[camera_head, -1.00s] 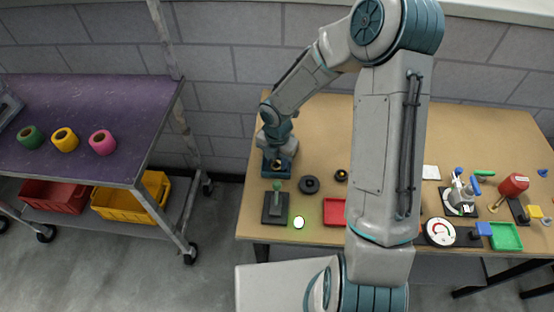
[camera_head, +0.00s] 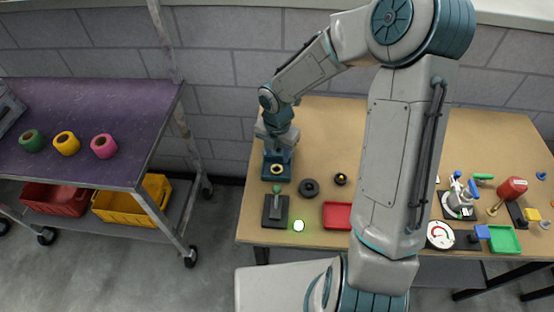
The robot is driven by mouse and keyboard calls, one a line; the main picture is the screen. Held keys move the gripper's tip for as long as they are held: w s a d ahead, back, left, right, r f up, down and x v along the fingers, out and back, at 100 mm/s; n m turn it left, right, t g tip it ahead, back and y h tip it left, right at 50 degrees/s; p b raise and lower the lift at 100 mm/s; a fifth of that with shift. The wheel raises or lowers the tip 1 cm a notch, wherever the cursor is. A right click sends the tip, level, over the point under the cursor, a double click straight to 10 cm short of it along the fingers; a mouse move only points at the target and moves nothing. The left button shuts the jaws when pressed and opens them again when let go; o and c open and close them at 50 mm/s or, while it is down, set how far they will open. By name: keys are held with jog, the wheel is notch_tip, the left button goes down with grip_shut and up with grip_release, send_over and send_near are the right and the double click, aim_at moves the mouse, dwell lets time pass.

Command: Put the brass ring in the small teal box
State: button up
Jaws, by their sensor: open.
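The small teal box (camera_head: 268,175) stands near the left edge of the table. The brass ring (camera_head: 277,169) shows inside it, low and toward the front. My gripper (camera_head: 278,150) is over the back of the box, pointing down, and is open. The ring lies apart from the fingers, below and in front of them in the picture. The fingertips are small and dark here, and the back of the box is partly hidden behind the gripper.
A black lever block (camera_head: 275,213), a dark disc (camera_head: 309,187), a black piece with a brassy centre (camera_head: 341,179) and a red tray (camera_head: 337,215) stand nearby. Tools and a green tray (camera_head: 504,240) crowd the right. A purple-topped cart (camera_head: 80,110) stands left, across a gap.

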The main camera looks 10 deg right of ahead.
notch_tip(320, 180, up, 6)
jog(key=s+d+r+m+t, duration=0.1)
jog(key=s+d+r+m, duration=0.2)
jog(key=m, duration=0.6)
jog(key=s+d+r+m+t, duration=0.1)
jog(key=s+d+r+m, duration=0.2)
jog(key=s+r+m, duration=0.4)
jog(key=s+d+r+m+t, duration=0.1)
jog(key=s+d+r+m, duration=0.2)
jog(key=s+m, duration=0.5)
jog(key=r+m, duration=0.1)
jog(key=m, duration=0.4)
jog(key=shift+s+r, duration=0.3)
jog(key=shift+r, duration=0.1)
jog(key=shift+d, duration=0.1)
